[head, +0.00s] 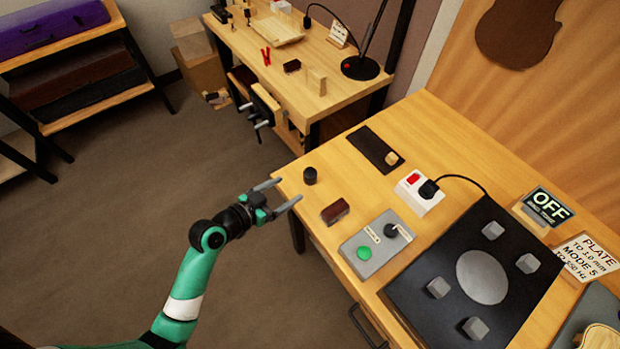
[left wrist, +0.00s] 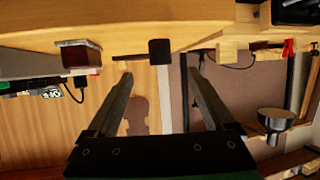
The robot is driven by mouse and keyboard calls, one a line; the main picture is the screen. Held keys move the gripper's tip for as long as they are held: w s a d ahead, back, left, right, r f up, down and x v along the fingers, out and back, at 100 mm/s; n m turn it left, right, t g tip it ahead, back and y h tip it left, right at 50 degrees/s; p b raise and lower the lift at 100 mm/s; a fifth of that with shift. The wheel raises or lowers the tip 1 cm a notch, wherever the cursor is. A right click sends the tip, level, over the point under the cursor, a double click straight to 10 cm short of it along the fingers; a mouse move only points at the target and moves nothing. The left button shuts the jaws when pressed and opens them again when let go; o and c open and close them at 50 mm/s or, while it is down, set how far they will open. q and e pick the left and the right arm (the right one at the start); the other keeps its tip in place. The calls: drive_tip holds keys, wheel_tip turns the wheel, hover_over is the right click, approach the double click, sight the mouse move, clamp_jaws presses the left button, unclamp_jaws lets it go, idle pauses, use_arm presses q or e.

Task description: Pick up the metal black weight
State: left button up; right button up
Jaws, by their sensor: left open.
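The black metal weight (head: 310,176) is a small dark cylinder standing on the near left corner of the wooden bench (head: 440,125). It also shows in the left wrist view (left wrist: 159,51), just beyond the fingertips and between their lines. My left gripper (head: 286,191) is open and empty at the bench's left edge, its fingers pointing toward the weight without touching it. In the left wrist view the two fingers (left wrist: 162,76) are spread apart. My right gripper is not in view.
A dark brown block (head: 335,211) lies right of the weight. A second bench (head: 310,60) stands farther back.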

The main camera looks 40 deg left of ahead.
sight(305, 177)
use_arm(q)
drive_tip(key=b+x, duration=0.1)
drive_tip(key=x, duration=0.5)
drive_tip(key=shift+w+b, duration=0.15)
drive_tip(key=shift+b, duration=0.2)
drive_tip(key=shift+w+f, duration=0.15)
drive_tip(key=shift+w, duration=0.15)
drive_tip(key=b+x, duration=0.2)
drive_tip(key=x, duration=0.2)
drive_tip(key=shift+w, duration=0.3)
drive_tip(key=shift+s, duration=0.1)
clamp_jaws()
drive_tip(key=shift+r, duration=0.2)
